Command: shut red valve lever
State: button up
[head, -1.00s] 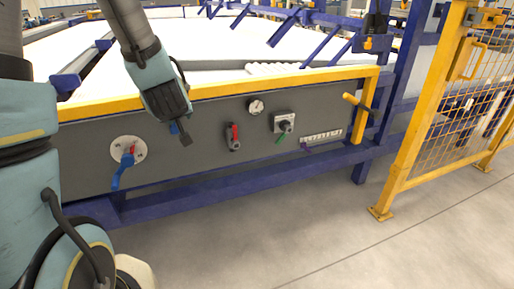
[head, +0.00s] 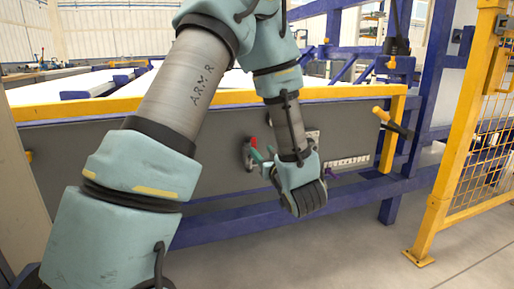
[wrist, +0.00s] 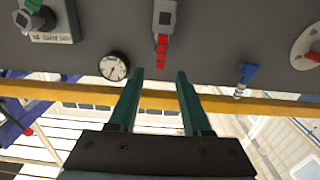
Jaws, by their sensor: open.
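The red valve lever (head: 253,142) is on the dark grey panel. In the head view it points up from its grey valve body (head: 247,156), partly beside my green finger. In the wrist view the lever (wrist: 161,50) hangs down the picture from the valve body (wrist: 164,14). My gripper (wrist: 160,72) is open and empty, with a green finger on each side of the lever's line. The lever's tip is near the gap between the fingertips; I cannot tell whether they touch it. In the head view my gripper (head: 259,159) is partly hidden by my wrist.
In the wrist view a round gauge (wrist: 113,66) sits close left of the fingers. A grey box with a green lever (wrist: 40,20) is at upper left. A blue part (wrist: 247,72) and a round plate (wrist: 306,45) are at right. A yellow rail (head: 345,94) edges the panel.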

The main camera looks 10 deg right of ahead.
aim_at(254, 143)
jog(key=w, duration=0.5)
jog(key=w+a+b, duration=0.1)
jog(key=w, duration=0.2)
jog(key=shift+w+a, duration=0.1)
jog(key=shift+w, duration=0.05)
grip_shut()
dwell(1.1)
